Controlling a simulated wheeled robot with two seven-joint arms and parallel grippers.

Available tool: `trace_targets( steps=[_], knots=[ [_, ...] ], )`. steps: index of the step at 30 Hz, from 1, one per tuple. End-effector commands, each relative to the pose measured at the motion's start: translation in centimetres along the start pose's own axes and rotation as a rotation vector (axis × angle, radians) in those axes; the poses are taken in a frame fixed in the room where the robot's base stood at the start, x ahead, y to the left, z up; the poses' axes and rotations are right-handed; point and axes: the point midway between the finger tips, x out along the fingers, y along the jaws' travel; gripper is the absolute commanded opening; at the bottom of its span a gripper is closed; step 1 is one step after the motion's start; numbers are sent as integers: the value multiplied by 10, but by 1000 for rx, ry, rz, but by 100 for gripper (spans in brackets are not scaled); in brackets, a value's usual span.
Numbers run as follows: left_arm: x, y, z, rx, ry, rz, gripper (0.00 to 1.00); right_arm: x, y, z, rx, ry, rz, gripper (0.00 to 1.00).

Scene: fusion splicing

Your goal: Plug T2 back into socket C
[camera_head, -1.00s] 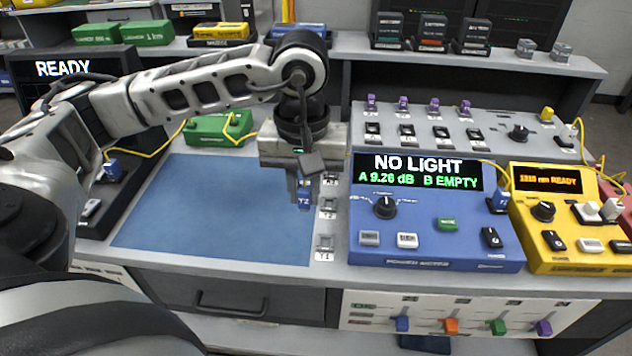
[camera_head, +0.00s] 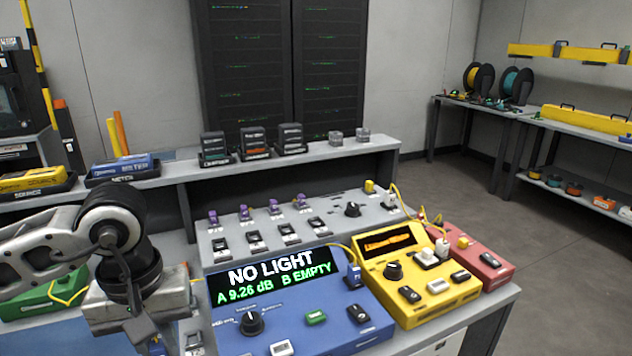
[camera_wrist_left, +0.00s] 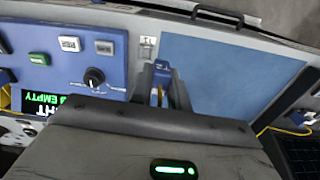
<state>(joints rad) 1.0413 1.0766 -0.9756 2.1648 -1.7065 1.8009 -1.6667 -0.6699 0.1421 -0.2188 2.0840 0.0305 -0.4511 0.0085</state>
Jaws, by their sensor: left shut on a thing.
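My left gripper (camera_wrist_left: 162,80) is shut on the blue plug T2 (camera_wrist_left: 162,67), which sits between its two fingers in the left wrist view. In the head view the left arm comes in at the lower left, and the blue plug (camera_head: 157,346) shows only in part at the bottom edge. A small pale socket block (camera_wrist_left: 147,45) lies beside the plug, near the edge of the blue mat (camera_wrist_left: 215,65). A grey panel (camera_head: 330,232) carries a row of black sockets (camera_head: 289,232) with purple plugs above. I cannot read which socket is C. My right gripper is not in view.
The blue power meter (camera_head: 290,318) reads NO LIGHT, A 9.26 dB, B EMPTY. The yellow unit (camera_head: 415,310) and a red unit (camera_head: 480,262) stand to its right with yellow cables. A raised shelf (camera_head: 300,158) with black boxes runs behind.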

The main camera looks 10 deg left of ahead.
Motion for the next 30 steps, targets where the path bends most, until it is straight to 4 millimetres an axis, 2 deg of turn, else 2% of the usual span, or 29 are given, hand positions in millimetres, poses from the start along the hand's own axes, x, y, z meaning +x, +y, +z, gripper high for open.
trace_targets(
  steps=[3, 6, 10, 30],
  knots=[
    [14, 31, -2, 189, -6, 7, 0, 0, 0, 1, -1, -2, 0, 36],
    [24, 53, -2, 339, -4, 4, 0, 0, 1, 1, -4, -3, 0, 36],
    [30, 69, -2, 456, 0, 0, 0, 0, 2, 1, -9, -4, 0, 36],
    [-16, 71, -3, 477, 2, -3, 0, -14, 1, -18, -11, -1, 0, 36]
  ],
)
